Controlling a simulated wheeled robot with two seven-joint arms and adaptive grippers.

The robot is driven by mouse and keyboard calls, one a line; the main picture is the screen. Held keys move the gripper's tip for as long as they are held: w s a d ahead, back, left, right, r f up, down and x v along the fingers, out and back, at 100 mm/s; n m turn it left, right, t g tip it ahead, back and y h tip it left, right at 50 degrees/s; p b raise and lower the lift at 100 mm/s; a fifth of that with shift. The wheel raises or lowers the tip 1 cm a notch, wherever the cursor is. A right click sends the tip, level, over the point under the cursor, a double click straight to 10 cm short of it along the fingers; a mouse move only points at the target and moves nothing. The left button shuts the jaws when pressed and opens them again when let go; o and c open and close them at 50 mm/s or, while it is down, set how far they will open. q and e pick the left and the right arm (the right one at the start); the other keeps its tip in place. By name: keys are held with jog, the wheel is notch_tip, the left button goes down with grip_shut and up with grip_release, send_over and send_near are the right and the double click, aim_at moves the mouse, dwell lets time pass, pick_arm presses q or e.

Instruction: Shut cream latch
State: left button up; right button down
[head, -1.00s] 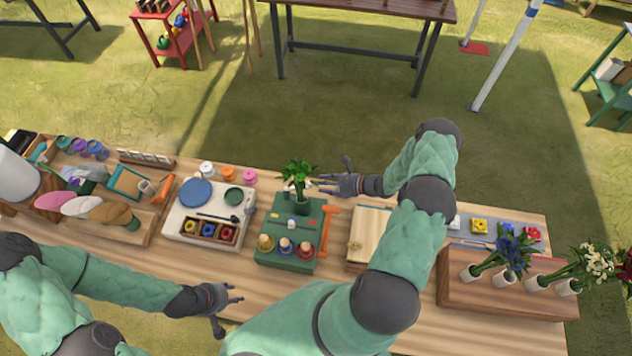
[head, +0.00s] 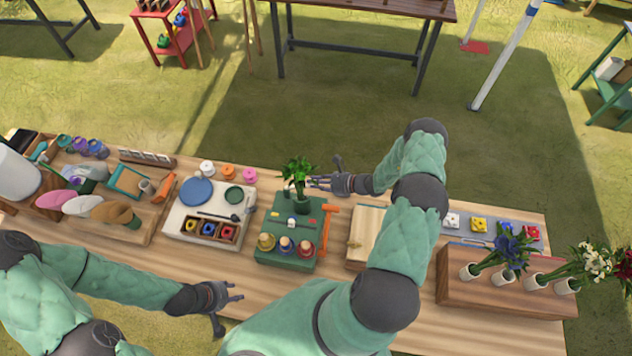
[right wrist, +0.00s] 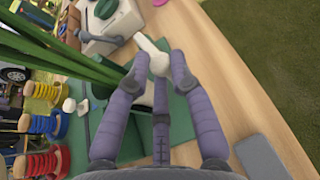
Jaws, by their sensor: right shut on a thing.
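The cream latch (right wrist: 153,55) is a rounded cream piece between my right fingertips (right wrist: 157,73) in the right wrist view. My right gripper is shut on it, and the fingers hide part of it. In the head view my right gripper (head: 317,182) is at the back right of the green stand (head: 272,239), beside the leafy plant (head: 299,170). My left gripper (head: 238,295) is open and empty, low over the table's front edge, left of the stand.
Red, blue and yellow spools (right wrist: 40,162) stand on the green stand's front. Green stems (right wrist: 60,45) cross close to my right fingers. An orange-handled tool (head: 328,228) lies right of the stand. A white tray board (head: 174,226) is to its left; a wooden flower holder (head: 500,292) is far right.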

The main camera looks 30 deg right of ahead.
jog(key=shift+a, duration=0.1)
jog(key=shift+s+a+m+t+h+p, duration=0.35)
jog(key=shift+s+a+m+t+h, duration=0.3)
jog(key=shift+s+m+t+h, duration=0.3)
jog(key=shift+w, duration=0.1)
jog(key=c, duration=1.1)
grip_release()
jog(key=v, duration=1.2)
jog(key=shift+r, duration=0.15)
